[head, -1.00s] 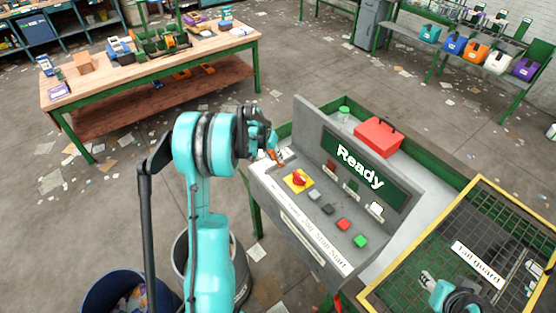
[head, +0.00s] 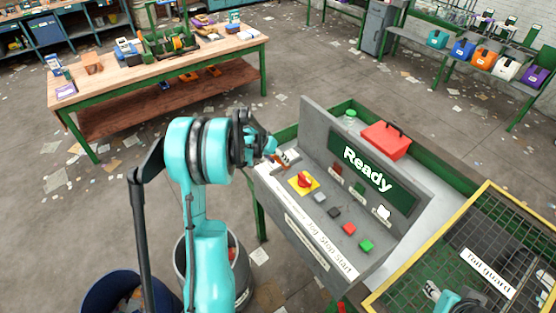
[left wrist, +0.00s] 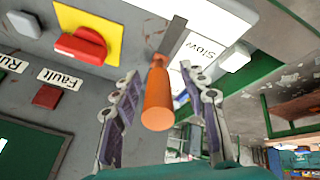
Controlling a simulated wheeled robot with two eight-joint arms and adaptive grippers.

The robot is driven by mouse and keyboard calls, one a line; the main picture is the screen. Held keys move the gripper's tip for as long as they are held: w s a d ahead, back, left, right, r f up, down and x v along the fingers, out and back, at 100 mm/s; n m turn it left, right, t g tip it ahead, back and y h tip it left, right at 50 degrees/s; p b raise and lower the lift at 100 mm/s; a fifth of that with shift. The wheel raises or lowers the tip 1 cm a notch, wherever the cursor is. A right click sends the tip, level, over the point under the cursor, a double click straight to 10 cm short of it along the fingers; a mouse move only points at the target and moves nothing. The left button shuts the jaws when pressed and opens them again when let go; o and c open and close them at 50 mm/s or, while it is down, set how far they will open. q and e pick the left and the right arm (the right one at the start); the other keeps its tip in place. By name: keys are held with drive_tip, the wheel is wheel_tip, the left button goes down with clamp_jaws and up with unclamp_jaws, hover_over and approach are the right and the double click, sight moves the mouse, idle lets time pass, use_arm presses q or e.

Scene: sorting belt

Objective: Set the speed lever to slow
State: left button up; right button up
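The speed lever shows in the left wrist view as an orange handle (left wrist: 158,98) on a flat metal shaft. A white plate marked "Slow" (left wrist: 200,48) lies beside the shaft. My left gripper (left wrist: 158,105) is open, with one finger on each side of the handle and gaps visible. In the head view my left gripper (head: 278,153) is at the far left end of the control panel (head: 303,212), by the orange lever (head: 281,163), which is partly hidden. My right gripper (head: 432,291) shows only in part at the lower right; its opening is unclear.
A red knob on a yellow plate (head: 304,182) and several push buttons are on the panel near the lever. The display (head: 368,169) reads "Ready". A mesh tail guard (head: 485,258) stands at the right. Bins stand on the floor below my left arm.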

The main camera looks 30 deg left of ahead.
use_arm(q)
drive_tip(key=v, duration=1.2)
idle(0.3)
drive_tip(key=s+d+f+y+b, duration=0.1)
drive_tip(key=s+d+f+b, duration=0.3)
drive_tip(key=d, duration=0.3)
drive_tip(key=s+d+f+m+b, duration=0.1)
drive_tip(key=s+d+f+b, duration=0.25)
drive_tip(key=d+b, duration=0.35)
drive_tip(key=s+d+f+y+b, duration=0.1)
drive_tip(key=s+d+f+b, duration=0.2)
drive_tip(key=s+d+b, duration=0.25)
use_arm(e)
wheel_tip(320, 180, down, 22)
drive_tip(key=b, duration=0.5)
use_arm(q)
drive_tip(key=s+d+f+m+t, duration=0.1)
drive_tip(key=s+d+f, duration=0.4)
drive_tip(key=f, duration=0.3)
drive_tip(key=shift+s+d+t+b, duration=0.3)
drive_tip(key=shift+s+d+t, duration=0.1)
drive_tip(key=shift+s, duration=0.45)
